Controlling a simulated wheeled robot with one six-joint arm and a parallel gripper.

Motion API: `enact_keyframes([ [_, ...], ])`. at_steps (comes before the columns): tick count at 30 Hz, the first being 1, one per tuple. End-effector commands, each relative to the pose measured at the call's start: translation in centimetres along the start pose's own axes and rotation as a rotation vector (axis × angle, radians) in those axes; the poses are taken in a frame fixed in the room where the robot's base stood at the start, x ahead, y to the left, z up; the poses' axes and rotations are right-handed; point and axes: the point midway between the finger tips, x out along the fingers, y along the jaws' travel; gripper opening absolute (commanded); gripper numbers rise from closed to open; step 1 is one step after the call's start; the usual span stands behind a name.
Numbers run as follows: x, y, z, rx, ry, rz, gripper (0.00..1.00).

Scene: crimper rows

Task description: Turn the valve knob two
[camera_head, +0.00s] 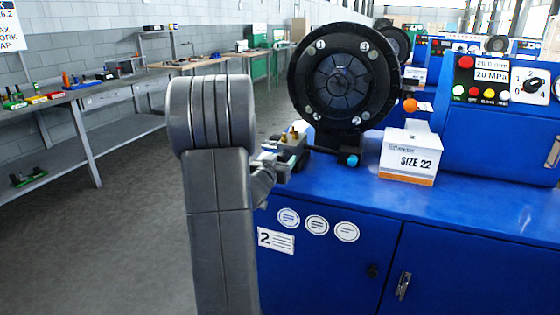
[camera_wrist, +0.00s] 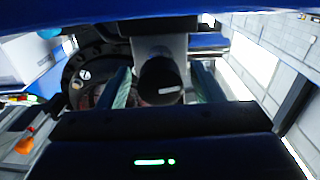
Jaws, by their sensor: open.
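The valve knob (camera_wrist: 160,78) is a black round knob with a white mark, seen in the wrist view. My gripper (camera_wrist: 165,90) is open, with one greenish finger on each side of the knob. The knob lies between the fingers; I cannot tell whether either finger touches it. In the head view my gripper (camera_head: 272,158) is partly hidden behind my arm, beside a small valve block with brass fittings (camera_head: 291,137) on the blue machine marked 2. The knob cannot be made out there.
The black crimper head (camera_head: 343,78) stands just right of the valve block. A white SIZE 22 box (camera_head: 408,156) sits on the blue cabinet (camera_head: 470,222). A control panel (camera_head: 496,85) is farther right. Workbenches (camera_head: 75,97) line the left wall, with open floor before them.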

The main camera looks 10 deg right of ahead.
Motion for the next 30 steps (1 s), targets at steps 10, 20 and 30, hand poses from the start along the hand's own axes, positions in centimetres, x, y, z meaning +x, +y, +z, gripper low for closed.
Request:
enact_keyframes([
  [10,-0.04,-0.01,0.01,0.001,0.000,0.000,0.15],
  [20,-0.04,0.01,0.20,0.084,0.000,0.000,0.15],
  [30,-0.07,0.06,0.38,0.357,0.001,0.000,0.15],
])
